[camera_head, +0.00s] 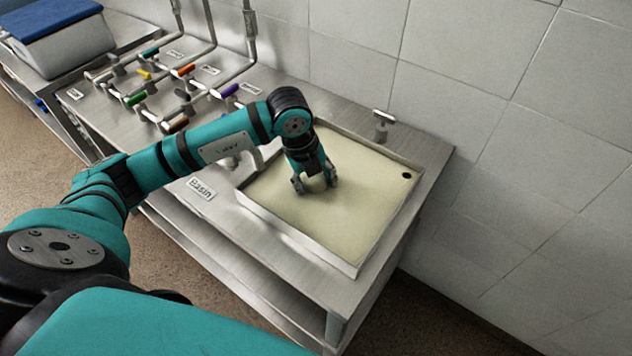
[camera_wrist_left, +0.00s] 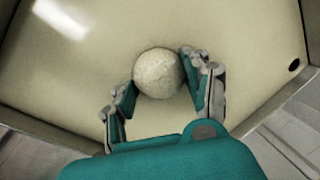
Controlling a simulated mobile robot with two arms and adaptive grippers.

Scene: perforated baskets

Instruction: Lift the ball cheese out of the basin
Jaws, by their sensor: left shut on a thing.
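The ball cheese (camera_wrist_left: 158,73) is a pale, mottled round ball, seen in the left wrist view between the fingers of my left gripper (camera_wrist_left: 160,85). The fingers are shut on it from both sides. In the head view my left gripper (camera_head: 315,184) points down into the basin (camera_head: 300,246), a rectangular steel-rimmed sink with a cream-coloured inside. The cheese is hidden behind the gripper there. I cannot tell whether the cheese touches the basin floor. My right gripper is not in view.
A tap (camera_head: 381,125) stands at the basin's back rim. Pipes and several coloured valve handles (camera_head: 185,70) are on the counter to the left, with a "Basin" label (camera_head: 201,188) by the front rim. A tiled wall (camera_head: 470,80) is behind. A blue-lidded box (camera_head: 60,40) stands far left.

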